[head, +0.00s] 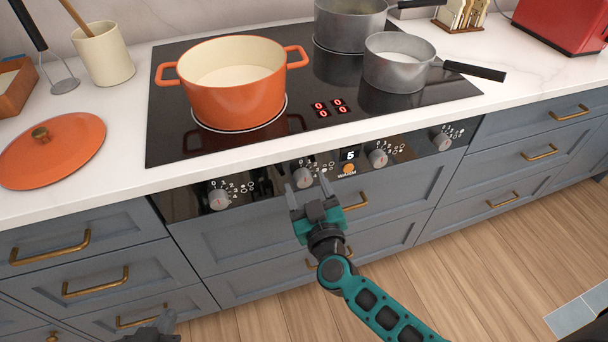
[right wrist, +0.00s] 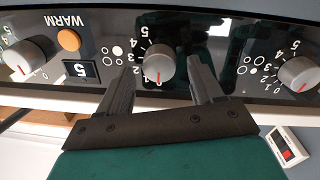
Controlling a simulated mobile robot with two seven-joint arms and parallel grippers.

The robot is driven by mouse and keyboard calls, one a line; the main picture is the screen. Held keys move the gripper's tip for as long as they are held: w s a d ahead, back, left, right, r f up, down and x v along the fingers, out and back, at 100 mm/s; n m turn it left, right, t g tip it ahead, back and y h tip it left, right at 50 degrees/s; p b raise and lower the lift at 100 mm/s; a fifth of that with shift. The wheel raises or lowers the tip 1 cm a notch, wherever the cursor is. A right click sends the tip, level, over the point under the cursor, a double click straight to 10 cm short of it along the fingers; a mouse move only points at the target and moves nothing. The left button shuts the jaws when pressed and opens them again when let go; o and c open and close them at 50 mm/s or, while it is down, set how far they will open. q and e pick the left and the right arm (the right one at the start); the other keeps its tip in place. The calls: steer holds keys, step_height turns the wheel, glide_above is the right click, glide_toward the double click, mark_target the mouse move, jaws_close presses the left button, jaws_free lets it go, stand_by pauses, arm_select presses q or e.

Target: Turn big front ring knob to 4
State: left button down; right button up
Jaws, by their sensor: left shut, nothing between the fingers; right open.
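The control strip has several grey knobs with red pointers. My right gripper (head: 308,186) is open at the second knob from the left (head: 303,177). In the right wrist view this knob (right wrist: 158,64) lies between the open fingers (right wrist: 160,88), with a gap on each side; its red pointer is at 0. The other knobs are the leftmost (head: 219,199), third (head: 378,157) and rightmost (head: 441,141). An orange pot (head: 232,97) stands on the front left ring. My left gripper (head: 160,328) is shut and empty at the bottom edge.
A display reading 5 (head: 349,155) and an orange WARM button (head: 349,169) sit right of the second knob. Red hob digits (head: 328,107) read 0. Grey pans (head: 398,64) stand at the right. Drawers with brass handles (head: 348,203) lie below the strip.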

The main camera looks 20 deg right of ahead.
steer(key=shift+w, duration=0.45)
arm_select(q)
steer(key=shift+w+f, duration=0.15)
steer(key=shift+w, duration=0.15)
steer(key=shift+s+f, duration=0.1)
steer(key=shift+s, duration=0.05)
arm_select(e)
steer(key=shift+s, duration=0.1)
steer(key=shift+c, duration=0.5)
steer(key=c, duration=1)
steer(key=shift+o, duration=0.2)
